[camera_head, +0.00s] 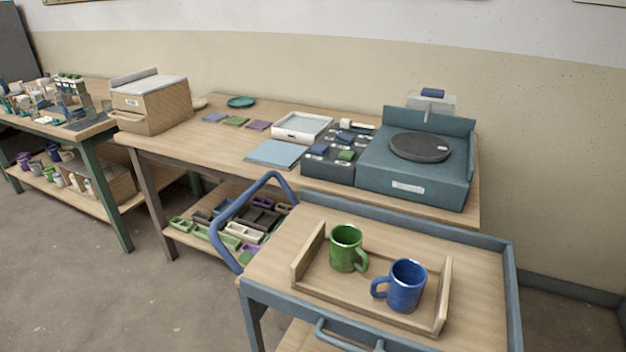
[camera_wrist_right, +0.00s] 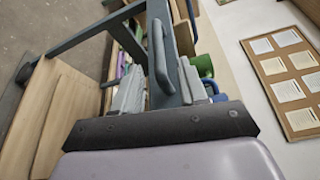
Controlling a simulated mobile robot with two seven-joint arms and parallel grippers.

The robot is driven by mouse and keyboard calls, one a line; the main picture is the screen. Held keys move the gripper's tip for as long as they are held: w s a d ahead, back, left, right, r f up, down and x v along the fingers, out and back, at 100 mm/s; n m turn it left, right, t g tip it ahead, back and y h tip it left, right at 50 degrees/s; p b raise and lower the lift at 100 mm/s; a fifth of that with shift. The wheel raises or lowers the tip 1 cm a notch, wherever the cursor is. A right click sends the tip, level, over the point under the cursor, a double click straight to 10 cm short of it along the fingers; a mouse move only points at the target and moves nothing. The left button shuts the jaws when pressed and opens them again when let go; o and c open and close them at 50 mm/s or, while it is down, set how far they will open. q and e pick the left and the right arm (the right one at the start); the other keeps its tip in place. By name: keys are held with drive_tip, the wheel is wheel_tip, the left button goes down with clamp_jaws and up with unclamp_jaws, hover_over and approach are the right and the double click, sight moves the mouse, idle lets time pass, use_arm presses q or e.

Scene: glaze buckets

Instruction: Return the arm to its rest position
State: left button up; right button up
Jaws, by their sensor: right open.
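Neither of my arms shows in the head view. My right gripper (camera_wrist_right: 158,92) shows in the right wrist view, with its two pale grey fingers apart and no object held by them. Beyond the fingers is the blue-grey cart front with its bar handle (camera_wrist_right: 159,58), seen at a turned angle. I cannot tell how far the fingertips are from the handle. In the head view the same handle (camera_head: 345,340) is at the bottom edge. My left gripper is not in view.
A wooden tray (camera_head: 375,306) on the cart holds a green mug (camera_head: 346,248) and a blue mug (camera_head: 406,286), both upright. A long workbench (camera_head: 215,150) stands behind, with a teal turntable unit (camera_head: 412,180). Bare floor (camera_head: 90,290) lies left of the cart.

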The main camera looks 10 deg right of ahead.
drive_tip(key=s+d+f+n+g+h, duration=0.2)
drive_tip(key=s+f+n+h, duration=0.4)
drive_tip(key=n, duration=0.9)
drive_tip(key=shift+s+d+f+n+g+h, duration=0.2)
drive_tip(key=shift+d+f+n+g+h, duration=0.2)
drive_tip(key=shift+f+g+h, duration=0.35)
